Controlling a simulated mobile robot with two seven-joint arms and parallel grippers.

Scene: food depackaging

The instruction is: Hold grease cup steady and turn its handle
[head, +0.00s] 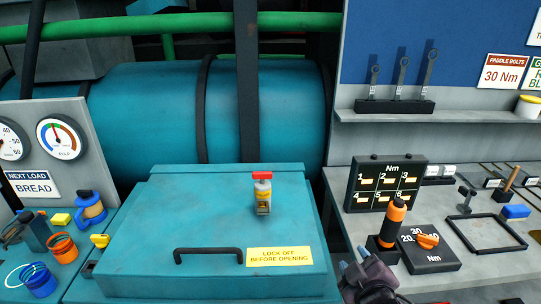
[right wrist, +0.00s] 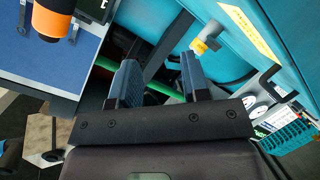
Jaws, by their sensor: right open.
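The grease cup (head: 263,196) stands upright on the teal lid (head: 190,220) of a machine, with a red T-shaped handle (head: 262,176) on top and a yellow band on its body. My right gripper (head: 355,272) is at the bottom of the head view, right of the lid and well apart from the cup. In the right wrist view my right gripper (right wrist: 160,78) is open, with nothing between its fingers. A small yellow and white part (right wrist: 206,40) beyond one finger looks like the cup. My left gripper does not show.
A black bar handle (head: 208,251) and a yellow lock-off label (head: 280,257) are on the lid. Coloured cups and bottles crowd the left side, including an orange cup (head: 63,247).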

